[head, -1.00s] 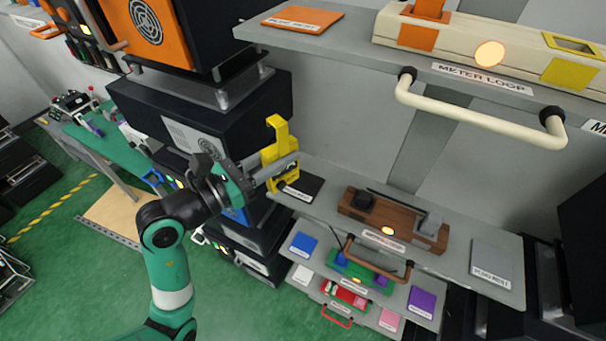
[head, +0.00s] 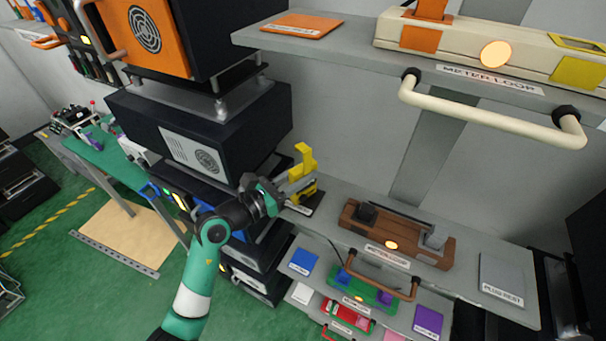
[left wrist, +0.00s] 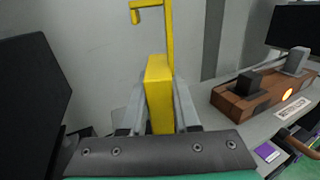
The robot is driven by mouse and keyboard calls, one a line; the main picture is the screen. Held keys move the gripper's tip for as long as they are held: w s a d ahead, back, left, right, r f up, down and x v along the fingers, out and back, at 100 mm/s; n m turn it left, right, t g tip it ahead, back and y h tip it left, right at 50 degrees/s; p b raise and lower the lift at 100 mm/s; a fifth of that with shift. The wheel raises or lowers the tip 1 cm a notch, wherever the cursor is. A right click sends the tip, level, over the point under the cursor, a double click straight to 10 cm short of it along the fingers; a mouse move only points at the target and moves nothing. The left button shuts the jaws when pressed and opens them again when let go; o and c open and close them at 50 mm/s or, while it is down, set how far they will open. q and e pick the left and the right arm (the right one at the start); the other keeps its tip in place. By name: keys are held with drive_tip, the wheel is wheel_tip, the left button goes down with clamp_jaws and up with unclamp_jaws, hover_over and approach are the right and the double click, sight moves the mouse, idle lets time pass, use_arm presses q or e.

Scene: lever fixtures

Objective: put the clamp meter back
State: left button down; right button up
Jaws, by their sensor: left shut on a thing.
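My left gripper (head: 288,193) is shut on a yellow clamp meter (head: 304,162), which has a hooked top. It holds the meter upright at the left end of the middle shelf, by a dark labelled pad (head: 308,203). I cannot tell whether the meter touches the pad. In the left wrist view the clamp meter (left wrist: 159,92) stands between the two grey fingers, its hook at the top; its lower end is hidden by the gripper body. My right gripper is not in view.
A brown fixture (head: 420,250) with black and grey blocks and a handle stands right of the pad. A grey pad (head: 501,275) lies further right. Above is a shelf with the cream METER LOOP fixture (head: 460,50) and its handle. Dark stacked units (head: 200,130) stand left.

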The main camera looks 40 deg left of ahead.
use_arm(q)
drive_tip(key=shift+f, duration=0.1)
drive_tip(key=c, duration=0.6)
unclamp_jaws()
drive_tip(key=shift+f, duration=0.1)
drive_tip(key=shift+c, duration=0.2)
drive_tip(key=shift+s+r, duration=0.1)
drive_tip(key=shift+r, duration=0.15)
drive_tip(key=s+a, duration=0.1)
drive_tip(key=s, duration=1)
drive_tip(key=shift+s, duration=0.4)
